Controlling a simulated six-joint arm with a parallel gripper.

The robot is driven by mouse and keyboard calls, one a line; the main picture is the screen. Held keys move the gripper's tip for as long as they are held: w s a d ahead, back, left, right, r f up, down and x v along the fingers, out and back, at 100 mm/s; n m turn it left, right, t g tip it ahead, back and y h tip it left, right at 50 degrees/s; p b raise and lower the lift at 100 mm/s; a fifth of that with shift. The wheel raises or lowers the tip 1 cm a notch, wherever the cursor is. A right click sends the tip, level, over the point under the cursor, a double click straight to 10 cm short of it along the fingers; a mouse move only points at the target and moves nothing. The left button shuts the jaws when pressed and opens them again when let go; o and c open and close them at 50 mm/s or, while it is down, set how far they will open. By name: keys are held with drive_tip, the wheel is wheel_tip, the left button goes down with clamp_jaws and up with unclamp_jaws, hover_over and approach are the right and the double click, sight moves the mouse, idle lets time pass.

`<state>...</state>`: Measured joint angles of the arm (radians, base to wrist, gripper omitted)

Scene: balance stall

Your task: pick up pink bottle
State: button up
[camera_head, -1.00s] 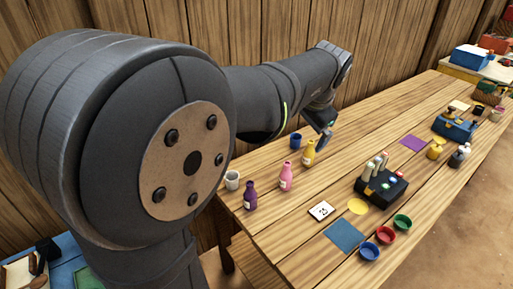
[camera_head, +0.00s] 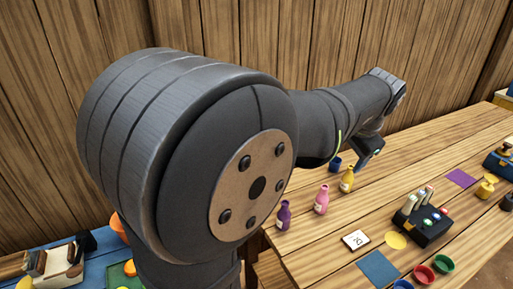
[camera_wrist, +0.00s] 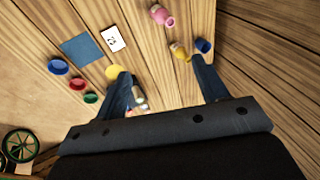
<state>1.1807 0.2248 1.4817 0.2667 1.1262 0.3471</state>
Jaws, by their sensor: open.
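The pink bottle (camera_head: 321,200) stands upright on the wooden table between a purple bottle (camera_head: 283,215) and a yellow bottle (camera_head: 347,180). In the wrist view the pink bottle (camera_wrist: 162,15) is near the top edge, beyond the fingertips. My gripper (camera_head: 370,152) is above the back of the table, to the right of the pink bottle and apart from it. In the wrist view my gripper (camera_wrist: 163,80) is open, with its two fingers wide apart and nothing held between them.
A blue cup (camera_head: 335,163) stands close behind the yellow bottle. A dark block with pegs and buttons (camera_head: 422,221) stands to the right. A white card (camera_head: 356,240), a blue square (camera_head: 379,269), a yellow disc (camera_head: 396,240) and small coloured bowls (camera_head: 424,274) lie toward the front.

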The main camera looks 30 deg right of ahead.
sight(324, 193)
drive_tip(key=w+d+f+n, duration=0.2)
drive_tip(key=w+f, duration=0.1)
drive_tip(key=f, duration=0.4)
drive_tip(key=w+d+f+n, duration=0.1)
drive_tip(key=w+f+n, duration=0.2)
drive_tip(key=f, duration=0.4)
drive_tip(key=w+d+f+n+g+h, duration=0.1)
drive_tip(key=w+d+f+n, duration=0.1)
drive_tip(key=w+f, duration=0.3)
drive_tip(key=shift+d+f+n, duration=0.15)
drive_tip(key=shift+f+n, duration=0.2)
drive_tip(key=shift+f, duration=0.45)
drive_tip(key=shift+d+f+n, duration=0.15)
drive_tip(key=shift+f+n, duration=0.2)
drive_tip(key=shift+f, duration=0.4)
drive_tip(key=shift+s+x, duration=0.1)
drive_tip(key=shift+x, duration=1.55)
drive_tip(key=shift+s+x, duration=0.15)
drive_tip(key=shift+x, duration=1.45)
drive_tip(key=shift+c, duration=0.3)
drive_tip(key=c, duration=1.1)
drive_tip(key=shift+c, duration=0.2)
